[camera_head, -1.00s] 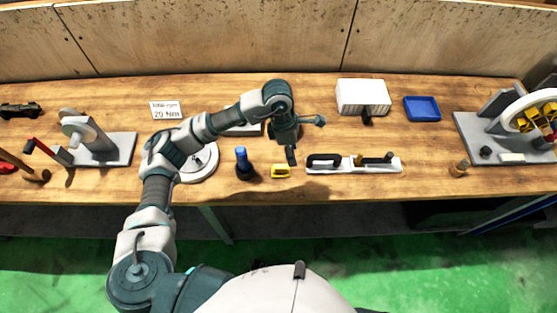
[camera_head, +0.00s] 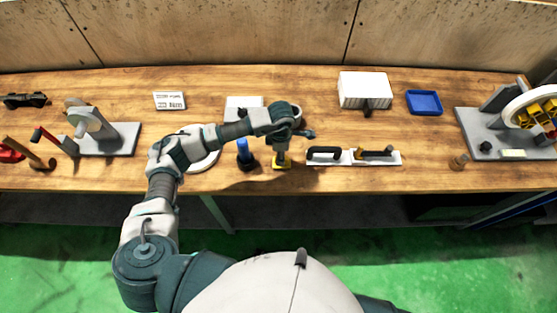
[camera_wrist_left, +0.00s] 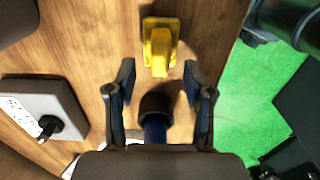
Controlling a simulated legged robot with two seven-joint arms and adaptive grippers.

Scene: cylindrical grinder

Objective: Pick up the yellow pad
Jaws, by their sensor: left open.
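The yellow pad (camera_head: 282,167) lies on the wooden workbench near its front edge, partly hidden under my left gripper in the head view. In the left wrist view the yellow pad (camera_wrist_left: 160,46) shows whole, with a raised block on a flat base. My left gripper (camera_head: 282,160) points down above the pad. In the wrist view its fingers (camera_wrist_left: 160,78) are spread apart and empty, with the pad just beyond the gap between the tips. My right gripper is not in view.
A blue-topped dark cylinder (camera_head: 244,153) stands just left of the pad. A white tray with dark handled tools (camera_head: 340,161) lies to the right. A grey block (camera_wrist_left: 42,104) with a black knob is nearby. The bench's front edge (camera_head: 330,192) is close.

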